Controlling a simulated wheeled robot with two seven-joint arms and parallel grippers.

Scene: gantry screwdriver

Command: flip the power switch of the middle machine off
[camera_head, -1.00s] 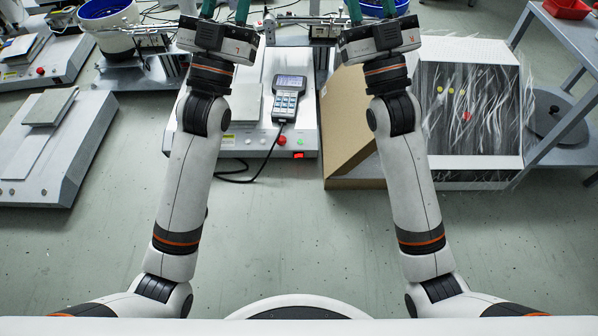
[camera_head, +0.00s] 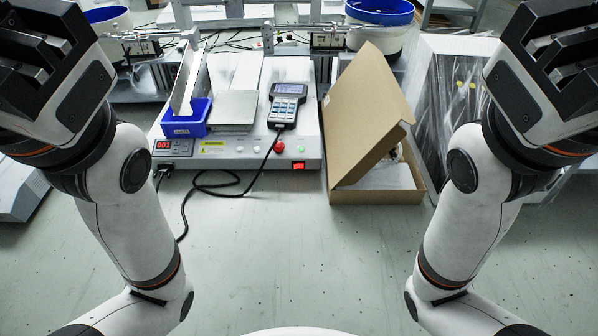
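The middle machine (camera_head: 240,152) is a white bench unit in the centre of the head view. Its power switch (camera_head: 298,166) is a small red rocker, bright red, low at the right end of the front face. A red round button (camera_head: 279,147) sits just above and left of it. My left gripper (camera_head: 45,62) is at the upper left and my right gripper (camera_head: 550,65) at the upper right. Both are large in view, apart from the machine, and show dark bodies; their fingertips are not clearly visible. Nothing covers the switch.
A handheld controller (camera_head: 286,105) lies on the machine, its black cable (camera_head: 209,187) looping onto the floor. An open cardboard box (camera_head: 375,196) stands close on the right.

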